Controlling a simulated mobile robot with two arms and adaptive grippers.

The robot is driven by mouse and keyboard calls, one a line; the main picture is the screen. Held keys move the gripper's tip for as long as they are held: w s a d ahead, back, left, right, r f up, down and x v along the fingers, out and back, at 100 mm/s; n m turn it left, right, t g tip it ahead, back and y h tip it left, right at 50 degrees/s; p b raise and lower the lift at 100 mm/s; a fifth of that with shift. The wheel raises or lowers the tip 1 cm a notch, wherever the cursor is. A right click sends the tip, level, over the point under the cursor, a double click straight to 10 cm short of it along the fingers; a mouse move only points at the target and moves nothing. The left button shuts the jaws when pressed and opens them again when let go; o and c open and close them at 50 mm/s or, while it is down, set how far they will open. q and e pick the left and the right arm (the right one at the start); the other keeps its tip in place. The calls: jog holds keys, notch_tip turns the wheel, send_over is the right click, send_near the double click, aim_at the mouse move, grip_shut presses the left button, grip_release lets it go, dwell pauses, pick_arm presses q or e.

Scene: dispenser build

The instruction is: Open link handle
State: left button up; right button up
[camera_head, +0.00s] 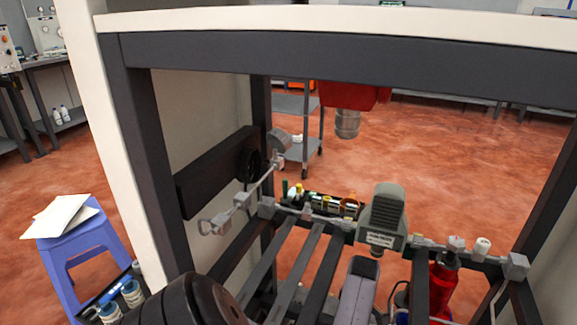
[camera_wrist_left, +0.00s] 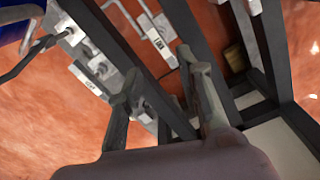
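A thin grey linkage rod (camera_head: 262,183) with a loop-shaped end (camera_head: 213,226) runs along the left inside of the dark frame; it looks like the link handle. The loop hangs at the lower left end of the rod and is clear of any gripper in the head view. In the left wrist view my left gripper (camera_wrist_left: 160,72) has its two fingers apart, with nothing visibly clamped. A dark bar with grey fittings (camera_wrist_left: 142,92) lies beyond and between the fingers. My left gripper's fingertips cannot be made out in the head view.
A white-edged dark frame (camera_head: 350,52) surrounds the opening. Dark slats (camera_head: 318,262) cross its lower part. A grey labelled unit (camera_head: 383,218) stands on the rear bar, near a red bottle (camera_head: 443,282). A blue stool (camera_head: 78,240) stands outside on the left.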

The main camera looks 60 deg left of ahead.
pick_arm(q)
notch_tip(320, 180, up, 9)
jog(key=p, duration=0.2)
jog(key=s+d+f+m+t, duration=0.1)
jog(key=s+d+f+m, duration=0.3)
jog(key=m, duration=0.3)
jog(key=s+d+f+m, duration=0.4)
jog(key=d+f+m, duration=0.1)
jog(key=f+m, duration=0.1)
jog(key=s+d+f+m+t+y+p, duration=0.1)
jog(key=s+d+f+m, duration=0.3)
jog(key=m, duration=0.4)
jog(key=shift+s+d+f+t, duration=0.15)
jog(key=shift+s+f, duration=0.15)
jog(key=shift+f, duration=0.2)
jog(key=shift+s+d+f+t, duration=0.15)
jog(key=shift+s+f, duration=0.15)
jog(key=shift+f, duration=0.15)
jog(key=s+d+f+m+p, duration=0.1)
jog(key=s+f+p, duration=0.2)
jog(key=s+p, duration=0.3)
jog(key=s+d+f+m+g+h+p, duration=0.1)
jog(key=s+d+f+p, duration=0.1)
jog(key=s+p, duration=0.3)
jog(key=shift+s+f+m+p, duration=0.4)
jog(key=shift+s+f, duration=0.45)
jog(key=shift+s, duration=1.4)
